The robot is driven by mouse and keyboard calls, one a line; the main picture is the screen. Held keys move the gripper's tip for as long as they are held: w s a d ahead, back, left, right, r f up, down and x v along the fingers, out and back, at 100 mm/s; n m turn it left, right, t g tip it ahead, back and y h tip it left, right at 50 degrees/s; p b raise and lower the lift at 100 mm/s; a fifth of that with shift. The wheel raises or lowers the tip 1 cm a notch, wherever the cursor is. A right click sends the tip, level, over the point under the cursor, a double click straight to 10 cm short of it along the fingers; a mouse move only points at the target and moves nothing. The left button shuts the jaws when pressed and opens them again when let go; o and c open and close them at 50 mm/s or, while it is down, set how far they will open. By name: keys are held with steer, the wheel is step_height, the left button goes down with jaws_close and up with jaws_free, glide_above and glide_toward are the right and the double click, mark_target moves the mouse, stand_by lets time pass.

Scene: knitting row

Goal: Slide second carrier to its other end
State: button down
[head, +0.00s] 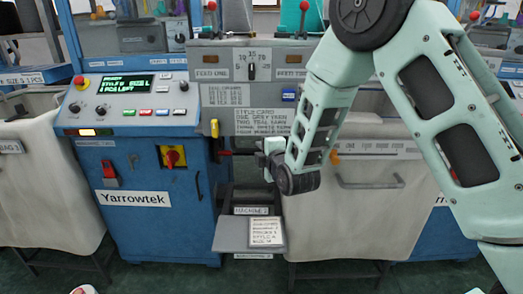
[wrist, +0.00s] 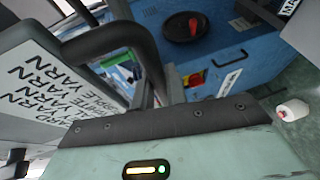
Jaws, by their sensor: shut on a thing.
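The knitting machine's upright grey front with a style card (head: 262,122) stands in the middle of the head view. A yellow carrier handle (head: 214,128) hangs at its left edge. Just below it is a small red piece (head: 224,153), which I take for the second carrier, with a dark bar running right from it. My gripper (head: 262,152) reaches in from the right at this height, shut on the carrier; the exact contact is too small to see.
A blue Yarrowtek cabinet (head: 150,195) with a control panel (head: 128,100) stands close on the left. A pale fabric bin (head: 345,215) is below my wrist. A grey shelf (head: 232,235) with a card sticks out low. An orange piece (head: 335,157) shows right of my wrist.

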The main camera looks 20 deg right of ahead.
step_height(320, 180, up, 41)
steer(key=p, duration=2.2)
steer(key=shift+w, duration=0.1)
steer(key=c, duration=1.4)
jaws_free()
steer(key=shift+r, duration=0.1)
steer(key=shift+f, duration=0.3)
steer(key=s+r, duration=0.1)
steer(key=s, duration=0.7)
steer(key=s+d+r+b, duration=0.1)
steer(key=s+r, duration=0.1)
steer(key=s, duration=0.7)
steer(key=shift+s+d, duration=0.15)
steer(key=shift+d, duration=0.1)
